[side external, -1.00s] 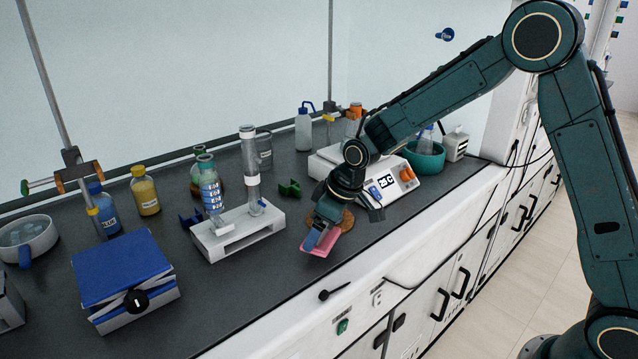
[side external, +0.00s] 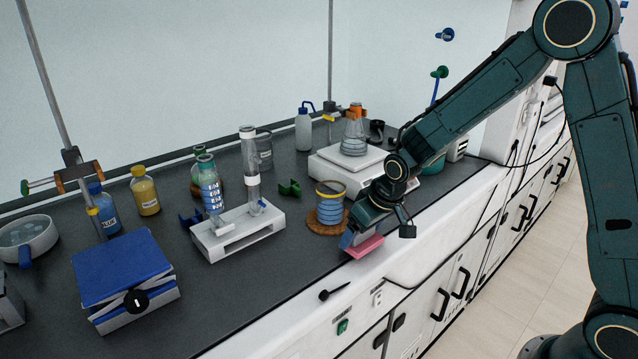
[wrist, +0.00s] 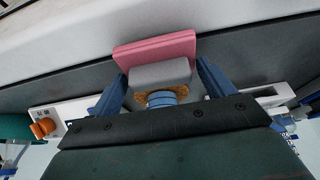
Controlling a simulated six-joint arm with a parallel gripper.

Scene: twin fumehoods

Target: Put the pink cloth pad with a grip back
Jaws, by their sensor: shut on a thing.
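The pink cloth pad (side external: 366,248) is in my gripper (side external: 352,238), low over the front edge of the dark bench. In the wrist view the pink pad (wrist: 156,50) has a grey grip block (wrist: 160,74) that sits between my two blue fingers (wrist: 160,85). My gripper is shut on this grip. I cannot tell whether the pad touches the bench.
A white hotplate (side external: 335,170) carrying an orange-topped flask (side external: 354,135) stands behind my wrist. A white rack (side external: 238,232) with tubes is to the left.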

